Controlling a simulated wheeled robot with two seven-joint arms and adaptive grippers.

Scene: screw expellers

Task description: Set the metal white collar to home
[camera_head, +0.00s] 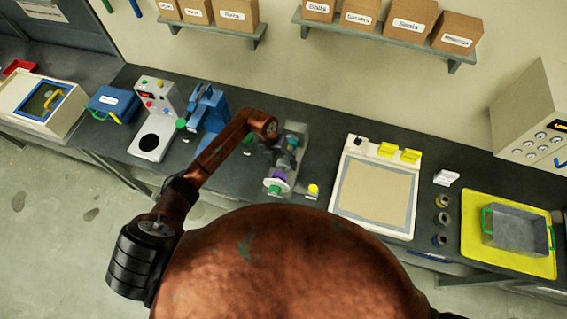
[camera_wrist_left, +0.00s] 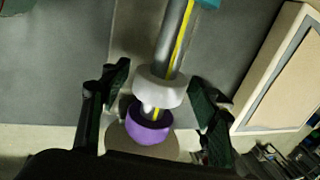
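The white collar (camera_wrist_left: 162,88) sits around a grey shaft (camera_wrist_left: 172,45) with a yellow stripe in the left wrist view. A purple collar (camera_wrist_left: 148,128) is on the same shaft, nearer my wrist; it also shows in the head view (camera_head: 278,174). A teal part (camera_wrist_left: 208,3) shows at the far end. My left gripper (camera_wrist_left: 160,78) is open, one dark finger on each side of the white collar, with small gaps visible. In the head view my left arm reaches over the expeller (camera_head: 270,184), and the fingers are hard to make out. My right gripper is not visible.
A blue machine (camera_head: 208,108) and a white control unit (camera_head: 150,145) stand left of the expeller. A framed tan panel (camera_head: 375,190) is on its right, and a yellow tray (camera_head: 480,245) is farther right. A yellow button (camera_head: 313,190) is close beside the expeller.

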